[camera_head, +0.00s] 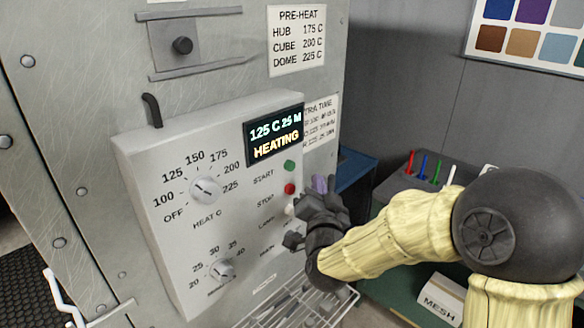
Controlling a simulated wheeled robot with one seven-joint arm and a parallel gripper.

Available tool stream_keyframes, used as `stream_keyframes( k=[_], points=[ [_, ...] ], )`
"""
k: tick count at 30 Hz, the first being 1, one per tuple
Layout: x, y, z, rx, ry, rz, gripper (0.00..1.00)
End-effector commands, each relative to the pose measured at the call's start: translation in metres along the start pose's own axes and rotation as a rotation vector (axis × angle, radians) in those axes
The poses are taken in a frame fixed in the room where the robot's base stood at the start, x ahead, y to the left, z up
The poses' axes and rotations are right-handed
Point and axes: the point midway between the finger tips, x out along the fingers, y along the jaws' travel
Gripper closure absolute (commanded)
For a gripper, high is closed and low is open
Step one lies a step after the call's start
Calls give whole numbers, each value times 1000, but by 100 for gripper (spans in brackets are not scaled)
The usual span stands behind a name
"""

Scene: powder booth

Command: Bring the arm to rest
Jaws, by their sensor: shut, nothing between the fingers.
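My arm comes in from the right, with pale yellow sleeves and a dark round joint. My gripper (308,205) is shut and empty at the right edge of the white control panel (160,250). It is near the red button (290,188) and in front of the lower switches. I cannot tell whether its fingertips touch the panel. The display (275,135) reads "125 C 25 M HEATING". The heat dial (205,190) and the minutes dial (222,268) are left of my gripper. The green button (289,166) is above the red one.
A wire rack (300,305) is below my gripper. Red, blue and green sticks (422,172) stand in a grey holder at the right. A "MESH" box (440,298) lies on a green surface below my arm. A color chart (530,35) hangs on the back wall.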

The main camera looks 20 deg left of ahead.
Motion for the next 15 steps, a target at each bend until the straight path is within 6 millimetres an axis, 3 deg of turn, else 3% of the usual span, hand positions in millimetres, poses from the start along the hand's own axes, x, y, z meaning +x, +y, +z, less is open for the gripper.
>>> stream_keyframes(
  k=[11, 15],
  points=[
    [0, 2, 0, -7, -8, 5, 100],
    [-3, 21, 1, -55, -76, 42, 100]
  ],
)
